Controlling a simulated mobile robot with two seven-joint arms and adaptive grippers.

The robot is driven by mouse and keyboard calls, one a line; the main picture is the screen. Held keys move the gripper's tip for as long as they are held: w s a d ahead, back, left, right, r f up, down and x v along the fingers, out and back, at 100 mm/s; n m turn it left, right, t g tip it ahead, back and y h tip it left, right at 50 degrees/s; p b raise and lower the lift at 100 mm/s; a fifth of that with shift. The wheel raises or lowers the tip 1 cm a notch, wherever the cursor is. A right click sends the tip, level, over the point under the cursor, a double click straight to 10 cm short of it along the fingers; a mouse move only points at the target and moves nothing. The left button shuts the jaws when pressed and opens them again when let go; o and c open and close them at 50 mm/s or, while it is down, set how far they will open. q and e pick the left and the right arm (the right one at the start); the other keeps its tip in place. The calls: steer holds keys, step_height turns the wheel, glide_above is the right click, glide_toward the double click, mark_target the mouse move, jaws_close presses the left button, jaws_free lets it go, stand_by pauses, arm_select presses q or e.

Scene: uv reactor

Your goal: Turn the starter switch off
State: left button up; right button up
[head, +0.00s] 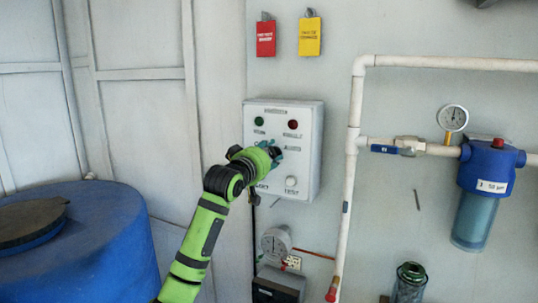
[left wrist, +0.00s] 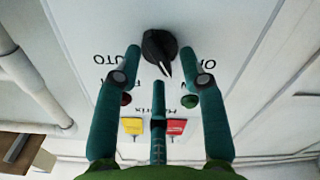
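The starter switch is a black rotary knob (left wrist: 158,50) on the white control box (head: 312,140). In the left wrist view, which is upside down, its pointer aims down and slightly right in the picture. Printed letters stand on both sides of the knob, with "AUTO" at left in that view. My left gripper (head: 274,152) is at the front of the box. Its teal fingers are open, one tip on each side of the knob and a third below it in the wrist view. Contact cannot be told. In the head view the gripper mostly hides the knob.
The box also has a green lamp (head: 259,121), a red lamp (head: 293,125) and a white round button (head: 291,181). A white pipe (head: 350,180) runs down just right of the box. A blue barrel (head: 90,245) stands at lower left. A blue filter housing (head: 490,165) hangs at right.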

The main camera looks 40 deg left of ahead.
arm_select(q)
steer(key=v, duration=1.2)
stand_by(0.4)
